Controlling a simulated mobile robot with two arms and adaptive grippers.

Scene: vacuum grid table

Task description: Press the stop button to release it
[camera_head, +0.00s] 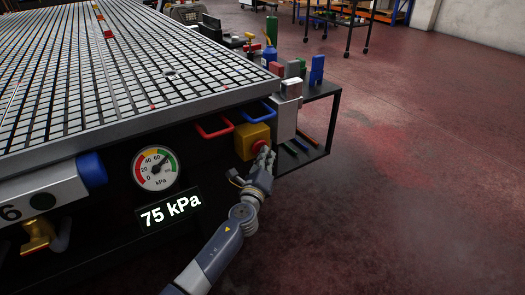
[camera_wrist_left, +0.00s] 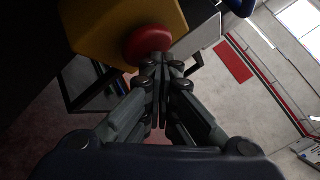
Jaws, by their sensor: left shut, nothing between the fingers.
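The stop button is a red mushroom head (camera_head: 257,147) on a yellow box (camera_head: 247,135) at the table's front corner. In the left wrist view the red button (camera_wrist_left: 146,41) sits on the yellow box (camera_wrist_left: 105,32) at the top. My left gripper (camera_head: 266,154) is shut and empty, right in front of the button and covering part of it. In the left wrist view its closed fingertips (camera_wrist_left: 162,60) overlap the button's lower right edge. I cannot tell whether they touch it. My right gripper is not in view.
A pressure gauge (camera_head: 156,168) and a display reading 75 kPa (camera_head: 170,211) are on the table front. Red (camera_head: 214,131) and blue (camera_head: 254,110) handles sit near the button. A side shelf (camera_head: 302,154) stands close right of it. The floor farther right is clear.

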